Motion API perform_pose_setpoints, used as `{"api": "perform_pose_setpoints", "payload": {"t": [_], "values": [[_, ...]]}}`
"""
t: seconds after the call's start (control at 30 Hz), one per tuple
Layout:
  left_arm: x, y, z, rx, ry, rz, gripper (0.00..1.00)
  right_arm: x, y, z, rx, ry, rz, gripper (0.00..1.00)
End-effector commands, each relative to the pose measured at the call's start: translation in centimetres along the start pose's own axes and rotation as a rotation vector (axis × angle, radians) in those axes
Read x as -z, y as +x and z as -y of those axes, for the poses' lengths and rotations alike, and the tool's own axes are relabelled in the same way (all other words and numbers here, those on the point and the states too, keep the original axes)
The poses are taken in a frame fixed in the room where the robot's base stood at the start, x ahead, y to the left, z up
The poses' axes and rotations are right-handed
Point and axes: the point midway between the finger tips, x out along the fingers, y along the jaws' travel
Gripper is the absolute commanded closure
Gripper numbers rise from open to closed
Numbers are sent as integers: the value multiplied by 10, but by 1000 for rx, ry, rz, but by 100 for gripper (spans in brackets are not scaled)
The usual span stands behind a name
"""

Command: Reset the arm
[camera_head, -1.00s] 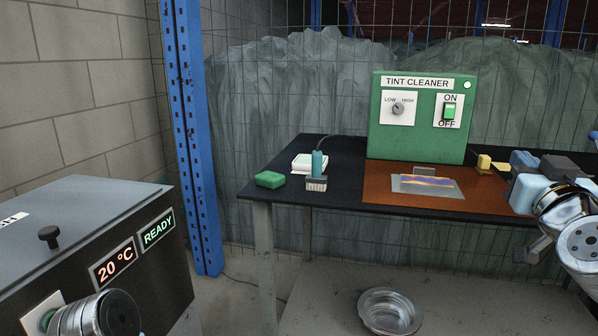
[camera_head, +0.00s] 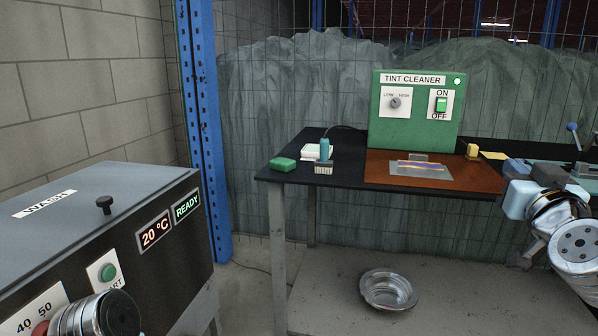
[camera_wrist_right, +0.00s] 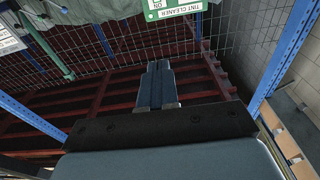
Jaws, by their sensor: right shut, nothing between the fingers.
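My right gripper (camera_head: 516,167) is at the right edge of the head view, in front of the right part of the table. In the right wrist view its two blue-grey fingers (camera_wrist_right: 157,88) are together with nothing between them. They point toward dark red roof beams and wire mesh, clear of any object. The metal joints of my right arm show below the gripper in the head view. My left gripper is not in view.
The black table (camera_head: 345,146) carries a green tint cleaner (camera_head: 416,135), a brown mat (camera_head: 376,168) with a metal plate, a green block (camera_head: 284,164) and a brush (camera_head: 324,158). A wash machine (camera_head: 150,190) stands at left. A metal bowl (camera_head: 388,302) sits below.

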Motion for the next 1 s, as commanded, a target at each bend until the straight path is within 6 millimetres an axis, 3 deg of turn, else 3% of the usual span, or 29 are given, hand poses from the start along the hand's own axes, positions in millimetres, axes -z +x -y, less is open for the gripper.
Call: {"api": "perform_pose_setpoints", "payload": {"t": [0.33,0.57,0.67,0.77,1.0], "values": [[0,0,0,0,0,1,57,-46,20,9,27,25,87,100],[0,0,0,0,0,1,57,-110,39,24,64,55,207,100],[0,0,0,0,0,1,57,-150,46,35,87,73,283,100],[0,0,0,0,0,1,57,-205,51,50,116,97,388,100],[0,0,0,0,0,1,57,-353,32,96,192,157,680,100]]}}
